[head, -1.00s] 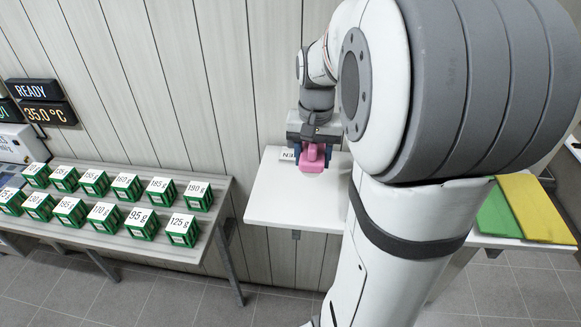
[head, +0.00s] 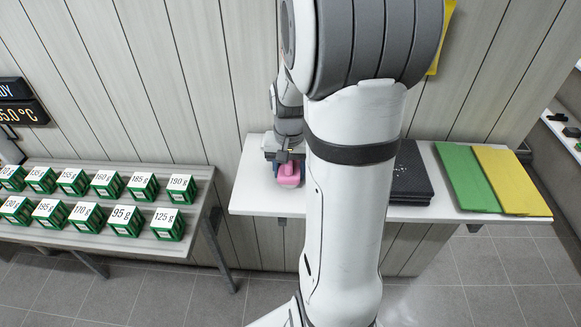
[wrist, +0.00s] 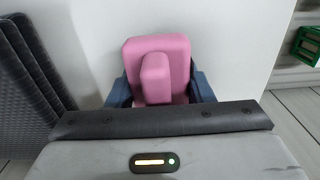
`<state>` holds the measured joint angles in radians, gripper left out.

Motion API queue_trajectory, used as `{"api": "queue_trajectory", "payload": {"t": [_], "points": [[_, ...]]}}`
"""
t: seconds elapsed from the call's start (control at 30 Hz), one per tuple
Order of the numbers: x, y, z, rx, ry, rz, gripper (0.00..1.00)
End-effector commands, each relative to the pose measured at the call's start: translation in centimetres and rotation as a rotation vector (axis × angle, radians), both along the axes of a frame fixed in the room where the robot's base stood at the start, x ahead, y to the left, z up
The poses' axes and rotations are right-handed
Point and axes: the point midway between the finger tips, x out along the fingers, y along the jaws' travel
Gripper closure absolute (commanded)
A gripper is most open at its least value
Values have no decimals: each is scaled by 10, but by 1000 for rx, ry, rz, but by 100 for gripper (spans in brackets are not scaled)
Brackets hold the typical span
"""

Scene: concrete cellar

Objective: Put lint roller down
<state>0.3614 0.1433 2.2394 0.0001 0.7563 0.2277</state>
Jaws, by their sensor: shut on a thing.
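The lint roller is a pink block with a raised pink bar (head: 290,172); in the wrist view (wrist: 150,55) it fills the space between the blue fingers. My gripper (head: 284,168) is shut on it, and the two fingers (wrist: 160,92) press its sides. The roller is over the left part of the white wall shelf (head: 255,197). Whether its underside touches the shelf cannot be told. My arm hides part of the shelf's middle.
A dark stack (head: 410,178) lies on the shelf right of my arm, with a green mat (head: 466,178) and a yellow mat (head: 512,180) further right. A lower table (head: 200,215) at the left bears several green weight-labelled boxes. The shelf's left end is clear.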

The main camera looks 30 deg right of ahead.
Motion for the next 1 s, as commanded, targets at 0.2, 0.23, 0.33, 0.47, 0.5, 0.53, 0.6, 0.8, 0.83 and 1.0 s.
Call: {"api": "queue_trajectory", "payload": {"t": [0.2, 0.23, 0.33, 0.47, 0.5, 0.53, 0.6, 0.8, 0.83, 1.0], "points": [[0, 0, -4, 0, 0, -1, 82], [0, 0, -5, 0, 0, -1, 82], [0, 0, -3, 0, 0, -1, 45], [0, -1, -3, 0, 0, -1, 34], [0, -1, -3, 0, 0, -1, 31], [0, -1, -3, 0, 0, -1, 31], [0, -1, -3, 0, 0, -1, 31], [0, -1, 1, 0, 0, -2, 31], [0, -1, 3, 0, 0, -2, 31], [1, -1, 29, -2, -6, -2, 31]]}}
